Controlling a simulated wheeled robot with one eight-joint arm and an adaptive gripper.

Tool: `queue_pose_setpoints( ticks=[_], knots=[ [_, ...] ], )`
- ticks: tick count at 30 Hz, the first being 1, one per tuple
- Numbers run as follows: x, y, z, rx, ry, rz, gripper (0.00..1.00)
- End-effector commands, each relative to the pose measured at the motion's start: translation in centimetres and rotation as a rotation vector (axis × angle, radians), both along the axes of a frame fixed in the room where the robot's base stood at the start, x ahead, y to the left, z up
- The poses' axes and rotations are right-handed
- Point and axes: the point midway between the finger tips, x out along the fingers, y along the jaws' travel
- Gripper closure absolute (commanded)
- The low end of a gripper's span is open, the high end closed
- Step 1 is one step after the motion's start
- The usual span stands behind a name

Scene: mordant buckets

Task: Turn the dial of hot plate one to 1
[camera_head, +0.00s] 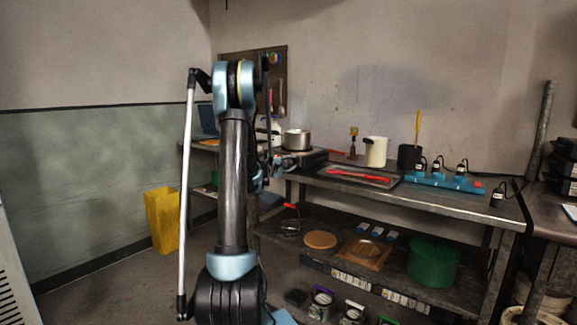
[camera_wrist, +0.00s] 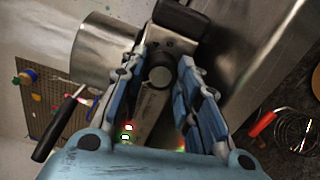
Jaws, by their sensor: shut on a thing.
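In the wrist view, the dark round dial (camera_wrist: 160,72) sits on the front of a hot plate (camera_wrist: 150,108) and lies between my gripper's two blue fingers. My gripper (camera_wrist: 164,62) is shut on the dial, one finger on each side of it. The numbers around the dial are too small to read. A small red light and a pale green light show low on the hot plate's front. In the head view, the hot plate (camera_head: 312,157) stands at the left end of the metal bench, and my arm hides the dial and most of my gripper.
A metal pot (camera_head: 296,138) stands at the hot plate; its wall and black handle (camera_wrist: 57,125) are close in the wrist view. To the right are a tray (camera_head: 340,183) with a red tool, a cream jug (camera_head: 376,152) and a blue power strip (camera_head: 445,182). A yellow bin (camera_head: 162,220) stands left.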

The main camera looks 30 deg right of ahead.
Motion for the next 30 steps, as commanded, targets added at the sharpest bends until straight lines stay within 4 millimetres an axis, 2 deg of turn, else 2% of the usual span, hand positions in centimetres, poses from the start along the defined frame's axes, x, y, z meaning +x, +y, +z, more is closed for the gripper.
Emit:
queue_pose_setpoints(
  ticks=[21,22,24,30],
  knots=[
    [0.31,0.33,-0.19,-0.023,0.063,0.009,0.94],
    [0.3,0.31,-0.2,-0.023,0.063,0.009,0.66],
    [0.26,0.28,-0.18,-0.023,0.063,0.008,0.5],
    [0.06,0.13,-0.16,-0.023,0.064,0.004,0.5]
  ],
)
